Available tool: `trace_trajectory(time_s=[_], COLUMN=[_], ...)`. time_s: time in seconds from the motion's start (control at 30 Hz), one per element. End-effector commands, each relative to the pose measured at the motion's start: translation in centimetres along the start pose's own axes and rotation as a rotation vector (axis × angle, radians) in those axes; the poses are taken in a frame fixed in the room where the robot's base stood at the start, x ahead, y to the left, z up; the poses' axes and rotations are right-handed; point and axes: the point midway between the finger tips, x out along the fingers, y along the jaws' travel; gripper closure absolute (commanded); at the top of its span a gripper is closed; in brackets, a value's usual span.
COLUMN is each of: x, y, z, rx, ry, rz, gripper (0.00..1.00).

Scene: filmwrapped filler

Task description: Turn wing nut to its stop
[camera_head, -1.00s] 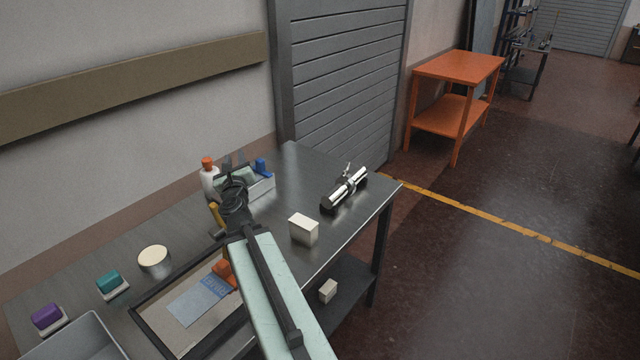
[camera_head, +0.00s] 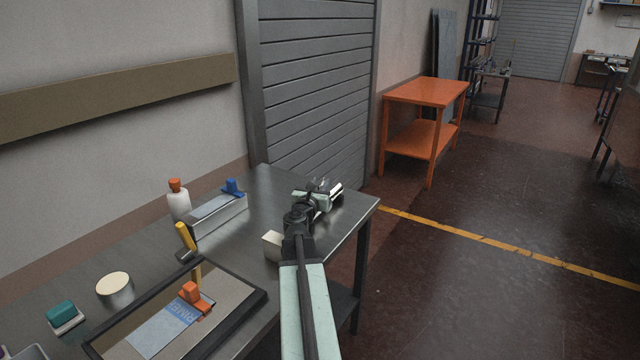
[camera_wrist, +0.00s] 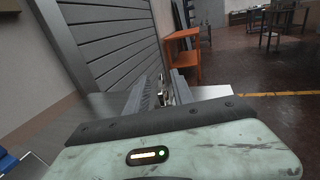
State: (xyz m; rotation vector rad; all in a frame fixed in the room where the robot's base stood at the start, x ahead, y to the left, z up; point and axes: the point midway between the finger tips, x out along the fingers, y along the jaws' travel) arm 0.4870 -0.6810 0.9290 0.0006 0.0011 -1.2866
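A shiny metal cylinder (camera_head: 337,190) lies on the metal workbench (camera_head: 262,185) near its right end. My arm and gripper (camera_head: 318,184) reach over it and hide most of it in the head view. The wing nut cannot be made out separately in the head view. In the wrist view, my gripper (camera_wrist: 160,92) has its two dark fingers apart. A small bright metal part (camera_wrist: 161,94), perhaps the wing nut or its clamp, shows in the gap between them. I cannot tell whether the fingers touch it.
A cream block (camera_head: 271,245) stands beside my arm. To the left are a grey box with a blue clip (camera_head: 220,215), a white bottle (camera_head: 178,203), a yellow-handled tool (camera_head: 185,238), a round tin (camera_head: 115,288) and a framed tray (camera_head: 250,297). An orange table (camera_head: 425,95) stands beyond.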

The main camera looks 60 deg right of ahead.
Motion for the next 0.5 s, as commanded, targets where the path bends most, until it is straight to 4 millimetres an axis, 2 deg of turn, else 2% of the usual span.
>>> trace_trajectory(time_s=[0.03,0.1,0.33,0.37,0.43,0.47,0.5], x=[1.05,1.61,1.61,1.61,1.6,1.6,1.6], y=[0.11,0.1,0.09,0.1,0.11,0.12,0.12], z=[-0.01,-0.01,-0.01,-0.01,-0.01,-0.01,-0.01], rx=[0.0,0.0,0.0,0.0,0.0,0.0,0.0], ry=[0.0,0.0,0.0,0.0,0.0,0.0,0.0], rz=[-0.001,0.0,0.001,0.001,0.002,0.002,0.002], gripper=[0.71,0.71,0.71,0.76,0.96,1.0,1.0])
